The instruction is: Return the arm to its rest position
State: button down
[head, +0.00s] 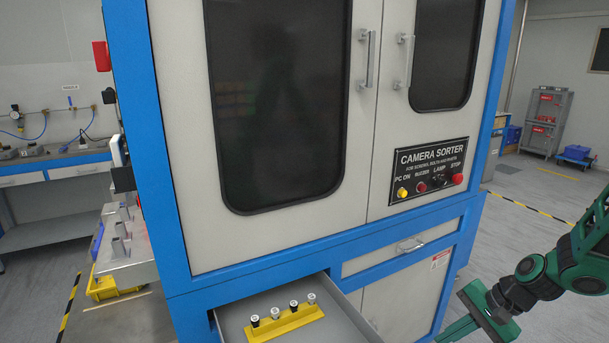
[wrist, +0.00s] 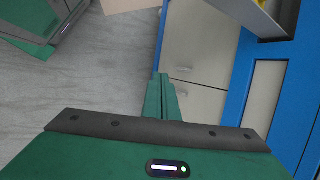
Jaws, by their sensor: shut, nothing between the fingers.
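My green arm (head: 580,262) reaches in from the right edge of the head view, in front of the right side of the cabinet. My gripper (head: 450,334) points down and left at the bottom of that view, its tips near or past the lower edge. In the wrist view my gripper (wrist: 160,80) has its green fingers together with nothing between them. It is apart from the drawer and the cabinet front.
The blue and white camera sorter cabinet (head: 175,180) fills the middle. Its lower drawer (head: 350,322) is pulled out and holds a yellow rack (head: 285,326) with several small parts. A control panel (head: 430,168) has buttons. Open floor (head: 535,215) lies to the right.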

jog(key=s+d+r+n+g+h, duration=0.1)
jog(key=s+d+r+n+h, duration=0.1)
jog(key=s+r, duration=0.6)
jog(key=s+d+r+n+g+h, duration=0.1)
jog(key=s+d+r+n+h, duration=0.2)
jog(key=s, duration=1.1)
notch_tip(320, 180, up, 5)
jog(key=shift+d+r+h, duration=0.15)
jog(key=shift+d+h, duration=0.15)
jog(key=shift+d, duration=0.8)
jog(key=shift+w+f+g, duration=0.25)
jog(key=shift+w+g, duration=0.05)
jog(key=shift+w, duration=0.35)
